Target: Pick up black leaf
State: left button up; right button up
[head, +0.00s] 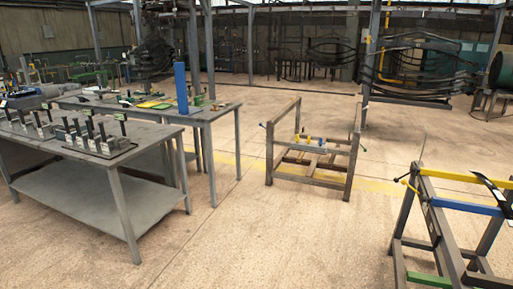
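A thin, curved black leaf (492,190) lies at the right edge of the head view. It rests across the near metal rack (432,222), over its yellow top bar (462,177) and near its blue bar (465,206). Its right end is cut off by the picture edge. More dark curved leaves (425,68) hang in stacks on a rack at the back right. Neither of my grippers can be made out in this view.
A grey workbench (95,176) with several upright black pieces stands at the left. Behind it is another table (222,112) with a tall blue block (181,88). An open metal frame (313,155) stands mid-floor. Bare floor (290,235) lies between the bench and the near rack.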

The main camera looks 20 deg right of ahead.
aim_at(508, 211)
jog(key=i+z, duration=0.5)
jog(key=i+j+z, duration=0.15)
jog(key=i+z, duration=0.8)
jog(key=i+j+z, duration=0.1)
jog(key=i+z, duration=0.2)
jog(key=z, duration=0.2)
jog(key=i+j+z, duration=0.3)
jog(key=z, duration=0.15)
jog(key=i+j+z, duration=0.35)
jog(key=z, duration=0.15)
jog(key=i+j+z, duration=0.2)
jog(key=j+z, duration=0.3)
jog(key=j, duration=0.15)
